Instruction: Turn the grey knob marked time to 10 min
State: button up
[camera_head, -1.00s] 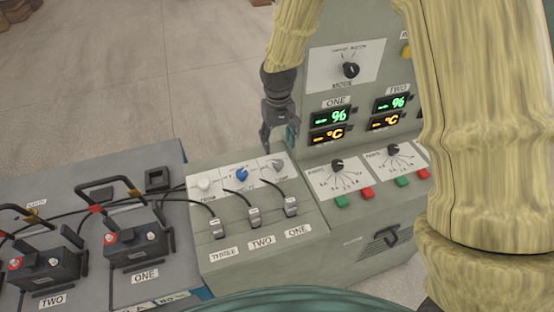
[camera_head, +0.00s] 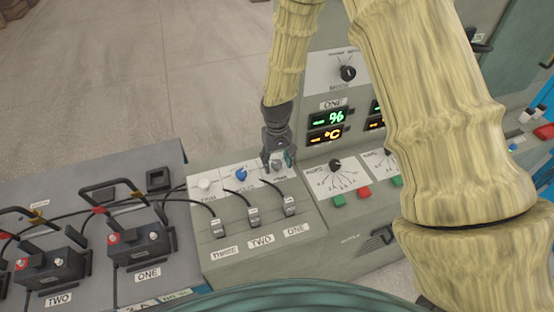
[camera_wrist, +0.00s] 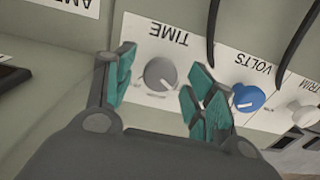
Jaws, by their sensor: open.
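The grey time knob (camera_wrist: 160,74) sits on a white plate with the word TIME printed upside down in the wrist view. A pale pointer line shows on its face, and I cannot read the scale marks around it. My gripper (camera_wrist: 156,88) is open, with one teal fingertip pad on each side of the knob. I see a gap between the knob and each finger; I cannot tell how deep the fingertips reach. In the head view my gripper (camera_head: 277,160) is over the right end of the knob row, and it partly hides the time knob (camera_head: 277,166).
The blue volts knob (camera_wrist: 247,98) is close beside the right finger, with the white trim knob (camera_wrist: 298,114) beyond it. Several cable plugs (camera_head: 253,213) and dark cables stand in front of the knobs. A panel with displays (camera_head: 326,126) rises just to the right.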

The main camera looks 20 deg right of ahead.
jog(key=shift+c, duration=0.3)
jog(key=c, duration=1)
jog(key=shift+m, duration=0.4)
jog(key=m, duration=0.4)
jog(key=shift+m, duration=0.3)
jog(key=m, duration=0.4)
jog(key=shift+m, duration=0.3)
jog(key=o, duration=1.1)
jog(key=shift+c, duration=0.2)
